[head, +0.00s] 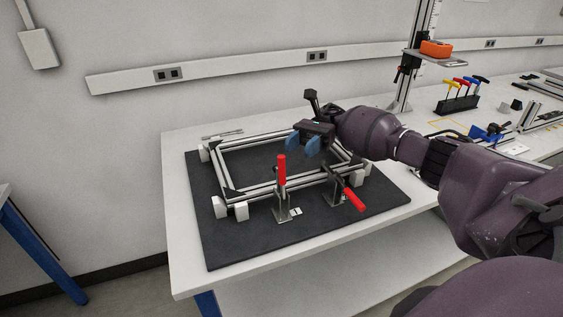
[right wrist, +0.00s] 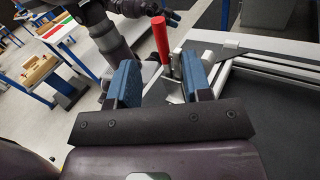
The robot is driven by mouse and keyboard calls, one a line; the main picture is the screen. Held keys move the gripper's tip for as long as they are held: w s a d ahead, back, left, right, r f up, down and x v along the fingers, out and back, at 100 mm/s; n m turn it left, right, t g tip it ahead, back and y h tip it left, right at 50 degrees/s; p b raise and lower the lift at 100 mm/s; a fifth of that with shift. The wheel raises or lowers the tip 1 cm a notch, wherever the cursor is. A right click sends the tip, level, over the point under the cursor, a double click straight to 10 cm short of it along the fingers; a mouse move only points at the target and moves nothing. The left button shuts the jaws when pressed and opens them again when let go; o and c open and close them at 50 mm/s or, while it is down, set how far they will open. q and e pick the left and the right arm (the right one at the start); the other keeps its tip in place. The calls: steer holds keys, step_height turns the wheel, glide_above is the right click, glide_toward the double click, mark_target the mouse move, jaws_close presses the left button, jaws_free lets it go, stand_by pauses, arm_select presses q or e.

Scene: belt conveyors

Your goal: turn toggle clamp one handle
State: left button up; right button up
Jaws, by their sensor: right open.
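Two toggle clamps stand at the front of the aluminium frame in the head view. The left clamp's red handle (head: 281,170) points straight up. The right clamp's red handle (head: 354,199) is tilted down toward the front right. My right gripper (head: 303,146) is open and empty, with blue fingers, above the frame and a little behind and right of the upright handle. In the right wrist view a red handle (right wrist: 160,39) shows beyond the gap between the open fingers (right wrist: 160,82), apart from them. My left gripper does not show in the head view.
The frame (head: 250,190) rests on white blocks on a black mat (head: 235,250) on a white table (head: 180,240). A rack of coloured hex keys (head: 457,104) and a post with an orange item (head: 436,48) stand at the right. The mat's front strip is clear.

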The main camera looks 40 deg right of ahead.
mark_target(281, 163)
steer(key=p+x, duration=0.2)
steer(key=x, duration=0.5)
steer(key=shift+s+a+r+p, duration=0.1)
steer(key=shift+s+a+p, duration=0.05)
steer(key=shift+a+p, duration=0.2)
steer(key=shift+s+a, duration=0.1)
steer(key=shift+a, duration=0.2)
jaws_close()
